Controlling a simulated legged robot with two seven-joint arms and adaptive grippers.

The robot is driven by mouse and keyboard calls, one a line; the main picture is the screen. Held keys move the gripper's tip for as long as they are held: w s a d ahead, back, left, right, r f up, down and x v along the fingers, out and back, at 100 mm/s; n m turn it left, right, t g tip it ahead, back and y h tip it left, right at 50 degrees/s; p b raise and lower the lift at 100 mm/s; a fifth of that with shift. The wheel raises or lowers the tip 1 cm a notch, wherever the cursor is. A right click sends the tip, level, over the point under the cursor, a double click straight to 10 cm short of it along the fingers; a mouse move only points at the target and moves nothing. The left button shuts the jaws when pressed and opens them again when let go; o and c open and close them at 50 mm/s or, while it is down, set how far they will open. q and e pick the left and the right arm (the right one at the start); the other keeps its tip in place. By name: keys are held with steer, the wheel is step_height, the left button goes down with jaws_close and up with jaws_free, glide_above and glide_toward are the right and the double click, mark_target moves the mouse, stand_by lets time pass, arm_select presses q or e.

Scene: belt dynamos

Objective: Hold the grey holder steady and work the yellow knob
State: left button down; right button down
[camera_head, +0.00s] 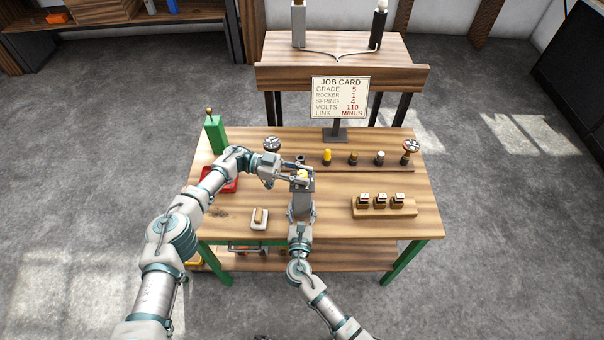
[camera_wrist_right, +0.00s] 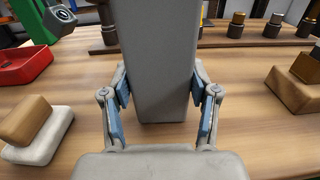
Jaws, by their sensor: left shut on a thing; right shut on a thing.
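The grey holder (camera_head: 301,202) stands upright on the table as a tall square block. In the right wrist view the holder (camera_wrist_right: 157,55) fills the middle, with its foot on the wood. My right gripper (camera_wrist_right: 160,88) has a finger on each side of it and is shut on it; the gripper also shows in the head view (camera_head: 302,212). The yellow knob (camera_head: 302,174) is at the top of the holder, partly covered by fingers. My left gripper (camera_head: 301,176) reaches in from the left and is shut on the knob. The knob is out of the right wrist view.
A rail with a yellow-topped post (camera_head: 327,156) and several others stands behind. A wooden rack (camera_head: 384,207) is at right, a red tray (camera_head: 229,186) and green box (camera_head: 215,134) at left. A tan block (camera_head: 261,214) lies front left. A job card (camera_head: 340,97) stands behind.

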mark_target(301, 172)
arm_select(q)
steer(key=c, duration=0.9)
jaws_free()
steer(key=shift+a+f, duration=0.1)
steer(key=shift+f, duration=0.05)
steer(key=shift+o, duration=0.2)
step_height(301, 172, up, 10)
